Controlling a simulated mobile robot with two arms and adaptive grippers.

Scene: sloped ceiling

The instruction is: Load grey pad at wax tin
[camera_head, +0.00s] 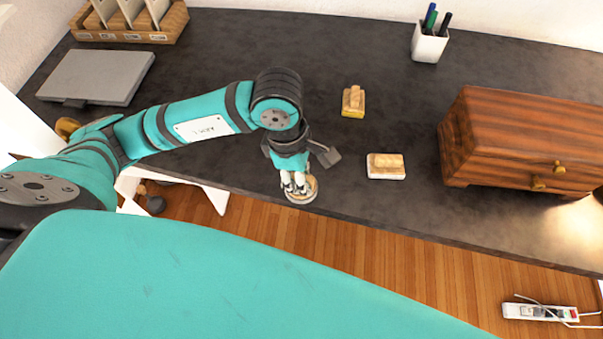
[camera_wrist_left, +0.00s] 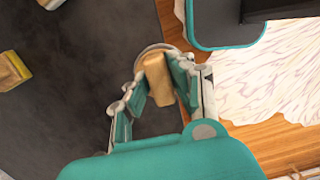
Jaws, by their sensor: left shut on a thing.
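My left gripper (camera_head: 293,184) reaches down over the round wax tin (camera_head: 303,197) near the front edge of the dark table. In the left wrist view, the left gripper (camera_wrist_left: 158,85) is shut on a wooden-backed pad (camera_wrist_left: 158,78). The pad's working face is turned away, so its grey colour is hidden. The tin's pale rim (camera_wrist_left: 143,52) shows just behind the pad's far end. The pad is over or at the tin; I cannot tell whether they touch. My right gripper is not in view.
A yellow-faced wooden pad (camera_head: 353,101) and a white-faced one (camera_head: 386,166) lie to the right. A wooden chest (camera_head: 520,140) stands further right, a pen cup (camera_head: 429,43) behind. A closed laptop (camera_head: 97,77) and wooden organizer (camera_head: 130,28) are at left.

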